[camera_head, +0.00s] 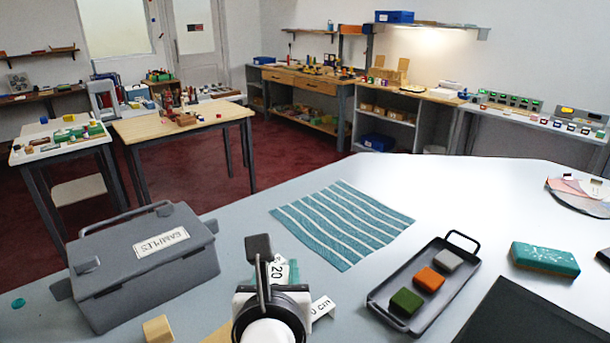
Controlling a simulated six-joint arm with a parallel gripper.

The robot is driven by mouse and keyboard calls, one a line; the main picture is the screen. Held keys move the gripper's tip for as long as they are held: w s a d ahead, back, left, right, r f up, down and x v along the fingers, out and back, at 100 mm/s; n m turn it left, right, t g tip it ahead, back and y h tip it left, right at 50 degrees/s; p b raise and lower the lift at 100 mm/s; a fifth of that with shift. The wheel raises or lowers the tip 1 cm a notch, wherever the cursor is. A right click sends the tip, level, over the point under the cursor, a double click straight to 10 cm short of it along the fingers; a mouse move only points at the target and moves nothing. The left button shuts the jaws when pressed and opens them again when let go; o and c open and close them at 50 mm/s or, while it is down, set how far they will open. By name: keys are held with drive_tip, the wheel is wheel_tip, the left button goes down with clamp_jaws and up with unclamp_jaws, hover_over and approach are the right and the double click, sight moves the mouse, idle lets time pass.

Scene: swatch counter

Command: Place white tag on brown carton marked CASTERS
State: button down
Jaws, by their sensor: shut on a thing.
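My gripper (262,272) is at the bottom middle, seen from behind and above. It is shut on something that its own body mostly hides. White pieces with black print show beside it: one reading "20" (279,271) and one ending in "0 cm" (322,308). I cannot tell whether either is the white tag, or whether they are one piece. A tan-brown patch (220,335) shows low at the left of my gripper; it may be part of the brown carton, but most of it is hidden and no CASTERS lettering shows.
A grey SAMPLES box (145,262) stands left, with a small wooden block (158,328) before it. A striped cloth (345,222) lies behind my gripper. A dark tray (410,310) with three coloured blocks is right. A teal-topped block (544,259) lies farther right.

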drive_tip(key=d+m+h, duration=0.1)
drive_tip(key=d, duration=0.3)
hover_over(222, 335)
drive_tip(key=w+d, duration=0.1)
drive_tip(key=d, duration=0.2)
drive_tip(key=shift+h, duration=0.3)
drive_tip(key=f, duration=0.6)
drive_tip(key=shift+a+f, duration=0.15)
drive_tip(key=shift+a, duration=0.05)
wheel_tip(222, 335, down, 3)
drive_tip(key=shift+a+f, duration=0.1)
drive_tip(key=shift+a, duration=0.05)
drive_tip(key=shift+f, duration=0.4)
drive_tip(key=shift+f, duration=0.15)
drive_tip(key=c, duration=0.5)
unclamp_jaws()
